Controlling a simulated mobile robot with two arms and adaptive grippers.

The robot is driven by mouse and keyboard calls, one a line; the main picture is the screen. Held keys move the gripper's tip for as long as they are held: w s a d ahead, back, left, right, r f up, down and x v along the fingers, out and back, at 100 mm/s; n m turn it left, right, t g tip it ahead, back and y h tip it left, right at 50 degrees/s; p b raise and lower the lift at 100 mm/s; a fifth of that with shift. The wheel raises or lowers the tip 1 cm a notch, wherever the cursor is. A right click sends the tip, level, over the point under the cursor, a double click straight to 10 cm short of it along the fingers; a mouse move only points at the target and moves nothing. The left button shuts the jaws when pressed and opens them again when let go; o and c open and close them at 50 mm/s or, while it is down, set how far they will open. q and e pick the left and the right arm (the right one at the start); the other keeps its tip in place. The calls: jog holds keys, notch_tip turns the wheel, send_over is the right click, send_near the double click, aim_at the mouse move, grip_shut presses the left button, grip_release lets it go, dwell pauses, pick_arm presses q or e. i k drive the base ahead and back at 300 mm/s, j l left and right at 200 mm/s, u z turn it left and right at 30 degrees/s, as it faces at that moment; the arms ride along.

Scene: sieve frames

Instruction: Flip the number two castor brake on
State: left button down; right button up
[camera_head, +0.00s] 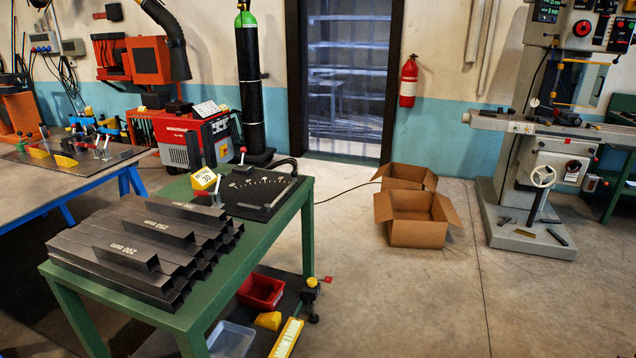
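A green work table (276,211) stands at the lower left. Near its right-hand leg, low down, is a small black and yellow fitting (312,292) with a red-tipped lever (327,280) sticking out to the right. It may be a castor with its brake, but it is too small to be sure. No number is readable on it, and I cannot tell whether the lever is on or off. Other castors are not clearly visible. Neither of my grippers is in view.
A red bin (262,291) and a clear bin (232,340) are below. Open cardboard boxes (418,233) stand on the floor.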

aim_at(328, 280)
jog(key=i+l+u, duration=0.2)
jog(key=i+l, duration=0.3)
jog(key=i, duration=0.45)
jog(key=i+l+u, duration=0.15)
jog(key=i+l, duration=0.5)
jog(key=i, duration=0.3)
jog(key=i+l+u, duration=0.2)
jog(key=i+l, duration=0.55)
jog(key=i, duration=0.1)
